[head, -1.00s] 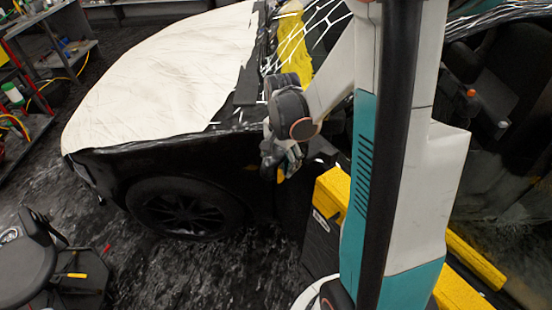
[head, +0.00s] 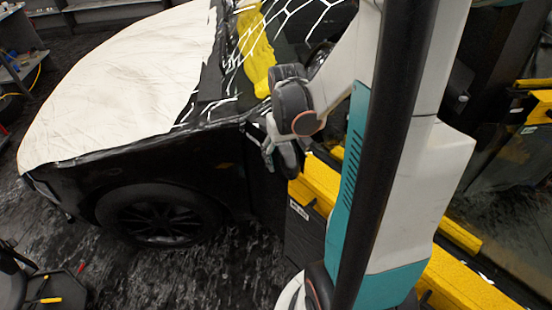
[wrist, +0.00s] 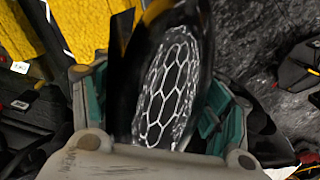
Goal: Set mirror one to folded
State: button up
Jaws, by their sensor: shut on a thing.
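The side mirror (wrist: 172,85), black with a glass that shows a white hexagon pattern, fills the middle of the wrist view. My gripper (wrist: 158,100) is shut on it, with one teal finger on each side of the housing. In the head view my gripper (head: 270,150) is beside the front of the black car (head: 200,165), near the rear of the front fender. The mirror is hard to make out there, as my gripper and wrist cover it. I cannot tell the mirror's exact fold angle.
A yellow-topped dark block (head: 318,185) stands close below my gripper, and more yellow beams (head: 465,285) lie at the right. A cream cover (head: 110,80) lies over the hood. A stool-like cart (head: 45,290) is at the lower left. Dark floor shows between.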

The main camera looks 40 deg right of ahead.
aim_at(283, 151)
jog(key=shift+s+d+n, duration=0.3)
jog(key=shift+d+n, duration=0.2)
jog(key=shift+n, duration=0.1)
jog(key=o, duration=1.3)
jog(key=shift+d+r, duration=0.1)
jog(key=shift+r, duration=3.6)
